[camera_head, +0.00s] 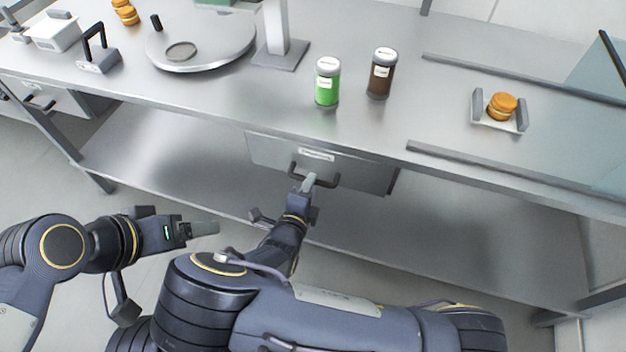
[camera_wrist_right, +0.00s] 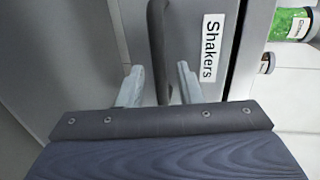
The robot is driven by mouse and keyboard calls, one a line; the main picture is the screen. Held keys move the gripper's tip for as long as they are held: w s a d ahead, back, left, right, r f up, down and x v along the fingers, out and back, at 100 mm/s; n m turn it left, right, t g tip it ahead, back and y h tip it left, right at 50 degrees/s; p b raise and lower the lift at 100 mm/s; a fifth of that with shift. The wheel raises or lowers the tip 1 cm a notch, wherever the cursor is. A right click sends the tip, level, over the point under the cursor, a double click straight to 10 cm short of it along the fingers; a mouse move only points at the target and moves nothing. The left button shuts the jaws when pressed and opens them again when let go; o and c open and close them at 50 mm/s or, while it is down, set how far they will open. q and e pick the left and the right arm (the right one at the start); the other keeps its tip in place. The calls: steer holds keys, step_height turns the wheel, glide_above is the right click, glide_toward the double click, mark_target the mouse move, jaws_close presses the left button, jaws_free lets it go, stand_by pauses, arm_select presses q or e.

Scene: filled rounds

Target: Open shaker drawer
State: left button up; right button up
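The shaker drawer (camera_head: 350,172) is a grey metal drawer under the table top, with a dark bar handle (camera_head: 328,182) and a white label. In the right wrist view the label (camera_wrist_right: 210,50) reads "Shakers". The drawer looks shut. My right gripper (camera_head: 308,182) is at the handle. In the right wrist view my right gripper (camera_wrist_right: 160,85) is open, with one finger on each side of the handle bar (camera_wrist_right: 157,45) and gaps between. My left gripper (camera_head: 205,229) is at the lower left, away from the drawer; its finger gap cannot be made out.
A green shaker (camera_head: 327,84) and a brown shaker (camera_head: 381,74) stand on the metal table (camera_head: 220,100) above the drawer. A burger in a holder (camera_head: 478,106) is at the right. A round plate (camera_head: 200,45) is at the left. A lower shelf (camera_head: 160,160) runs below.

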steer(key=shift+x, duration=1.55)
jaws_close()
steer(key=shift+s, duration=0.1)
